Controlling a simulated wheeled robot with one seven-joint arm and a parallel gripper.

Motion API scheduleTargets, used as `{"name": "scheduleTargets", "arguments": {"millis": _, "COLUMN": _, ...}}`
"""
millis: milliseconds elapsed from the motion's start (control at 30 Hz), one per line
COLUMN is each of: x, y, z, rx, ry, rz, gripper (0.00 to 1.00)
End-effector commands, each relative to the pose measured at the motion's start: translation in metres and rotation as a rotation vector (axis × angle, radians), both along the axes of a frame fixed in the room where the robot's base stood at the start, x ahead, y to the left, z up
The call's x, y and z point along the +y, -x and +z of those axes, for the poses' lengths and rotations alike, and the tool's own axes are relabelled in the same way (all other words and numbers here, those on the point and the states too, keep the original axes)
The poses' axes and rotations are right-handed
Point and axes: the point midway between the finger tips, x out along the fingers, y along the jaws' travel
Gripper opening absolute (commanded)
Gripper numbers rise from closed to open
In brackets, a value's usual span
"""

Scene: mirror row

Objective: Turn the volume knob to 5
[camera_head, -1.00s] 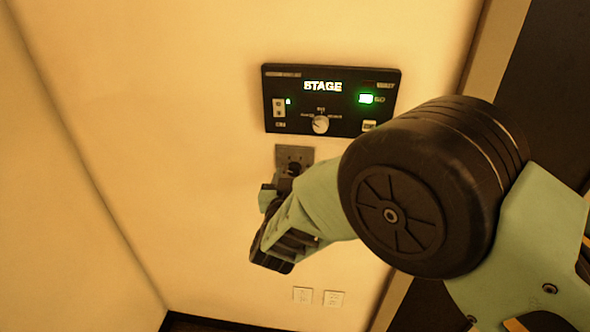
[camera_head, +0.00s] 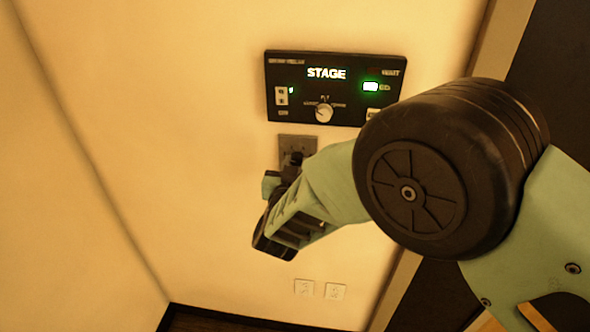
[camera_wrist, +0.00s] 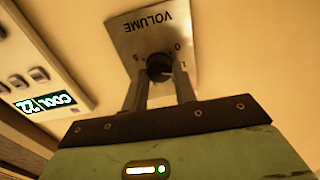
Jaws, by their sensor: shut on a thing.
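The volume plate (camera_wrist: 152,22) is a grey metal plate on the wall, upside down in the wrist view, with "VOLUME" and a few small numbers on it. In the head view the plate (camera_head: 297,142) sits just below a black panel. The dark round volume knob (camera_wrist: 160,66) is between the two fingers of my gripper (camera_wrist: 160,76), which is shut on it. The knob's pointer and the number it faces cannot be made out. In the head view my gripper (camera_head: 289,170) reaches the plate from below and partly covers it.
A black panel (camera_head: 290,72) reading "STAGE" with a lit green button and a silver selector knob (camera_head: 323,112) is above. Two white wall plates (camera_head: 319,290) are below. A white controller (camera_wrist: 38,75) reading "COOL 22" shows in the wrist view.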

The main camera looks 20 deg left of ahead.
Motion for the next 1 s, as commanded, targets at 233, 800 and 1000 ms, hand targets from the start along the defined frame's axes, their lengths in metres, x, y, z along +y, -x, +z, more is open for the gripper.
{"name": "scheduleTargets", "arguments": {"millis": 233, "x": -0.001, "y": -0.0009, "z": -0.0072, "rx": 0.039, "ry": -0.18, "rz": -0.001, "gripper": 0.05}}
{"name": "scheduleTargets", "arguments": {"millis": 800, "x": -0.003, "y": -0.0009, "z": -0.0094, "rx": 0.167, "ry": -0.707, "rz": -0.001, "gripper": 0.05}}
{"name": "scheduleTargets", "arguments": {"millis": 1000, "x": -0.0034, "y": -0.0007, "z": -0.0102, "rx": 0.211, "ry": -0.891, "rz": -0.001, "gripper": 0.05}}
